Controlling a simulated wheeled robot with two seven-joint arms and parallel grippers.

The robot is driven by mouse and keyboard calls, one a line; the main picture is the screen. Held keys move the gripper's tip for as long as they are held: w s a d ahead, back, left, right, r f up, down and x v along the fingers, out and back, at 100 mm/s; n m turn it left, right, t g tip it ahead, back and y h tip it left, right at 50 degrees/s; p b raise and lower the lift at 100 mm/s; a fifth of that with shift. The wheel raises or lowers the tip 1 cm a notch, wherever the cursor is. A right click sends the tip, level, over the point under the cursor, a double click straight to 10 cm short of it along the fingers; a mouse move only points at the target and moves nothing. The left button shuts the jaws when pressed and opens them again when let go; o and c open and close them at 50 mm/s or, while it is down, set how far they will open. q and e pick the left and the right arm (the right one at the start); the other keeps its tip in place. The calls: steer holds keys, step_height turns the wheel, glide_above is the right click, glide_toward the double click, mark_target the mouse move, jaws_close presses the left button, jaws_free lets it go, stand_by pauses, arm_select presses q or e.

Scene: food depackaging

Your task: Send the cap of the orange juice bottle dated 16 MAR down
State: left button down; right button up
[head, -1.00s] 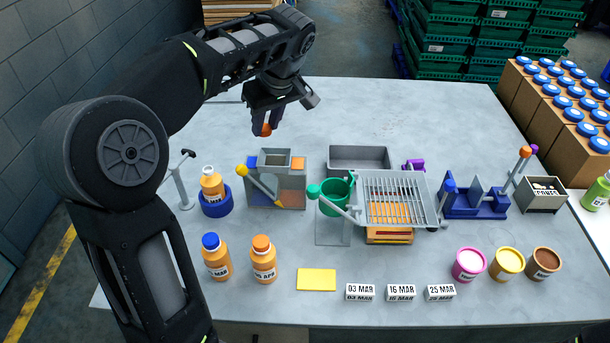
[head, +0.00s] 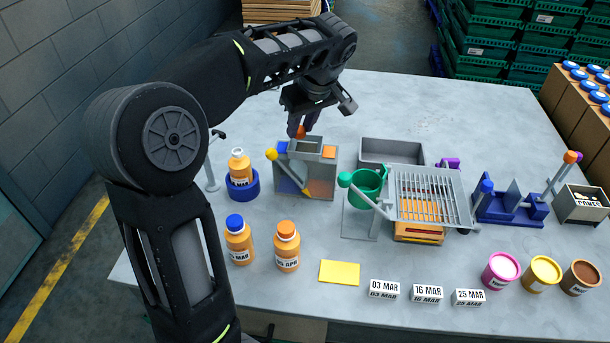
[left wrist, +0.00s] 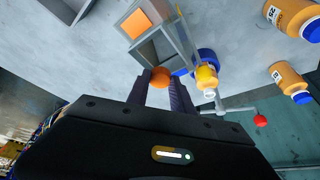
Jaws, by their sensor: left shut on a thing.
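My left gripper (head: 302,128) is shut on an orange cap (head: 300,133), which also shows between the fingertips in the left wrist view (left wrist: 161,77). It holds the cap at the open top of a grey box (head: 318,151); I cannot tell whether the cap is inside the opening. The box has a yellow-knobbed lever and an orange square on top. An uncapped orange juice bottle (head: 240,172) stands upright in a blue ring holder (head: 242,190) left of the box. Its label reads MAR; the day is unclear. My right gripper is not in view.
Two capped bottles, blue-capped (head: 238,240) and orange-capped (head: 287,246), stand in front near a yellow pad (head: 339,272) and date blocks (head: 427,294). A green cup (head: 367,184), wire rack (head: 430,195) and grey tray (head: 391,151) stand right of the box. The table's back is clear.

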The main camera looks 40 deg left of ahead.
arm_select(q)
steer(key=shift+f, duration=0.7)
steer(key=c, duration=1)
jaws_free()
steer(key=shift+c, duration=0.2)
steer(key=shift+r, duration=0.1)
